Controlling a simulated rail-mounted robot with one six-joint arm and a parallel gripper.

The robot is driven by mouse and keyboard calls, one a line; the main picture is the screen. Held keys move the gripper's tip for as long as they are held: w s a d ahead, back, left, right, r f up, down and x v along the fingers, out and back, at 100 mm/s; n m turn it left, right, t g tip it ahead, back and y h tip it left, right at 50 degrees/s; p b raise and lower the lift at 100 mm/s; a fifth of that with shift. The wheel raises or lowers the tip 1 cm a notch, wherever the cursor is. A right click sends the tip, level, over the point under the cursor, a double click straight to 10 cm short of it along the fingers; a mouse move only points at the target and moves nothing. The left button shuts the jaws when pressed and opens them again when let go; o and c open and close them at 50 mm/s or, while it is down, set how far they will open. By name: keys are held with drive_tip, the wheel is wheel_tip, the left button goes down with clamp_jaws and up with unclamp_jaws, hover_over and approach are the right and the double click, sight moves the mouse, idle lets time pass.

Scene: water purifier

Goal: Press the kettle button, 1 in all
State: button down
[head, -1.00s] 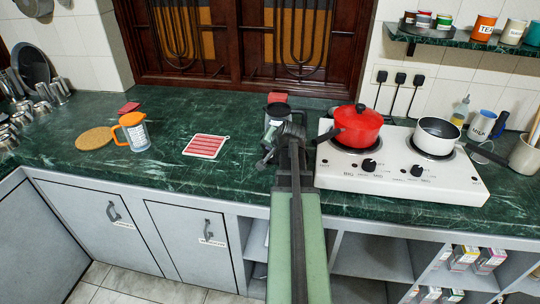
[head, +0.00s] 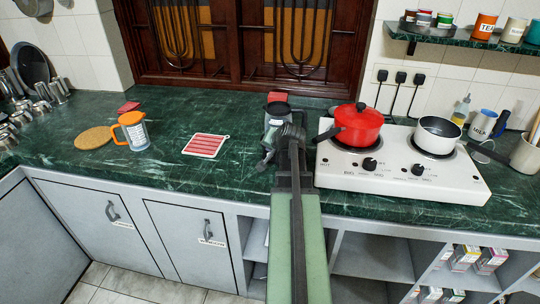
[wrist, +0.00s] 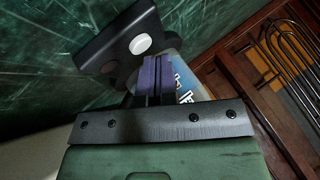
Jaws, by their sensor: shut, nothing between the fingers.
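The kettle (head: 277,109) has a black lid and stands at the back of the green counter, partly hidden behind my arm. In the wrist view its black top part (wrist: 103,50) carries a round white button (wrist: 140,44). Part of its clear body with blue and white markings (wrist: 187,88) shows beside my fingers. My gripper (wrist: 156,60) is shut and empty, its purple fingers side by side. The fingertips appear close to the button, just below it in the wrist view. I cannot tell whether they touch the kettle. In the head view my arm largely hides the gripper.
A white two-burner stove (head: 400,176) with a red pot (head: 358,128) and a white pan (head: 437,138) stands to the right. A striped mat (head: 206,145), an orange-lidded jug (head: 134,132) and a round cork mat (head: 94,138) lie left. A barred wooden window (head: 245,45) is behind.

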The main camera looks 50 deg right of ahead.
drive_tip(key=shift+f+b, duration=0.4)
drive_tip(key=shift+b, duration=0.05)
idle(0.4)
drive_tip(key=shift+r+p, duration=0.8)
drive_tip(key=shift+p, duration=0.05)
wheel_tip(320, 180, up, 5)
drive_tip(key=p, duration=0.5)
drive_tip(key=shift+r, duration=0.15)
idle(0.4)
